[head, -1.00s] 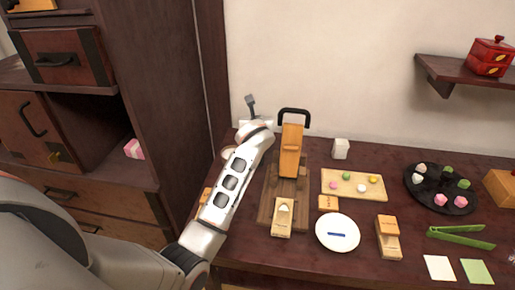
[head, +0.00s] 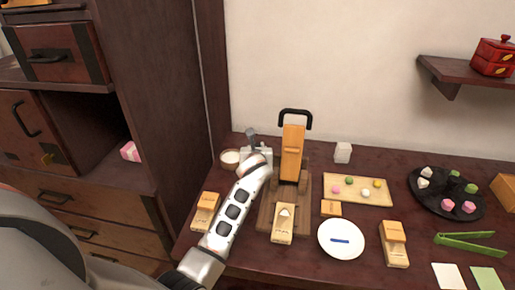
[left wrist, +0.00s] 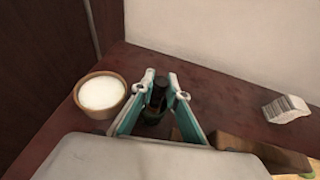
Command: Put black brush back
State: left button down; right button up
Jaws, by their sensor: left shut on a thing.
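The black brush (head: 251,137) stands up near the back left of the table in the head view, its dark end showing above my left gripper (head: 257,152). In the left wrist view my left gripper (left wrist: 160,84) has its teal fingers shut on the brush (left wrist: 157,96), a dark upright shape between the tips. A dark, round, cup-like shape shows lower between the fingers; I cannot tell whether it is a holder or part of the brush. The lower part of the brush is hidden. My right gripper is in neither view.
A bowl of white stuff (head: 230,158) stands just left of the gripper. An upright wooden piece with a black handle (head: 293,150) stands close on the right. A white block (head: 342,152), a sweets board (head: 340,200) and a plate (head: 341,252) lie farther right. A dark cabinet (head: 165,90) borders the left.

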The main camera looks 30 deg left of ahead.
pick_arm(q)
jog(key=shift+f, duration=0.1)
jog(key=c, duration=2)
grip_release()
jog(key=p+v, duration=0.2)
jog(key=v, duration=1)
jog(key=shift+p, duration=0.4)
